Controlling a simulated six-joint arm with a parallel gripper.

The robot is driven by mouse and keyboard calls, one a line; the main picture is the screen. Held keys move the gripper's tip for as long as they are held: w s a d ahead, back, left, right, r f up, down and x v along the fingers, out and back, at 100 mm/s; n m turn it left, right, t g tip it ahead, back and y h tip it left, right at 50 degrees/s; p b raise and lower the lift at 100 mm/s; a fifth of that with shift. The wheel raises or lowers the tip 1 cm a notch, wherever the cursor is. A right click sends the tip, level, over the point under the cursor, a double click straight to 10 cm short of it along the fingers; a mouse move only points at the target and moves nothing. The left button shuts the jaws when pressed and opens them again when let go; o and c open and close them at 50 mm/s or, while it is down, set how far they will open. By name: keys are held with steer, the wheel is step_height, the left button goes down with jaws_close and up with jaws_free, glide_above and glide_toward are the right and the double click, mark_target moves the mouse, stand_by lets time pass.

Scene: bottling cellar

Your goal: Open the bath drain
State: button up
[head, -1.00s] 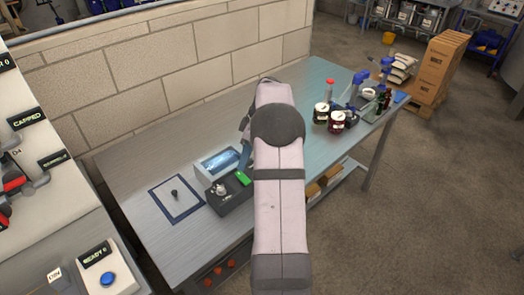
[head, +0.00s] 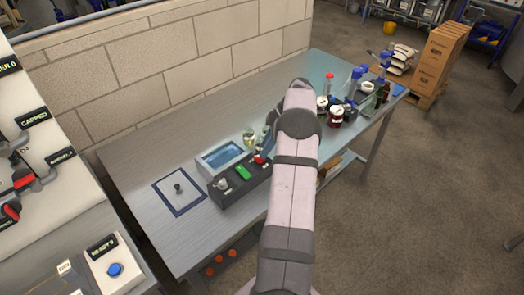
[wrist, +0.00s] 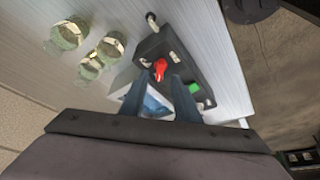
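The bath (head: 208,163) is a white-rimmed tub of blue water on the bench. Its corner also shows between my fingers in the wrist view (wrist: 153,107). A dark box (head: 232,192) stands along its front side, with a red handle (head: 260,158), a green switch (head: 243,172) and a pale knob (head: 222,184). In the wrist view the red handle (wrist: 160,68) appears between and just beyond the tips of my gripper (wrist: 160,82). The fingers are apart and hold nothing. In the head view my arm hides most of the gripper. Whether the handle is touched cannot be told.
Glass jars (wrist: 69,33) stand on the bench close to the box. A framed pad (head: 179,191) with a small dark knob lies left of the bath. Bottles and dark jars (head: 335,116) crowd the bench's right end. The back wall (head: 190,75) borders the bench.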

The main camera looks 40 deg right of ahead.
steer(key=shift+p+x, duration=0.6)
steer(key=shift+x, duration=1.25)
jaws_close()
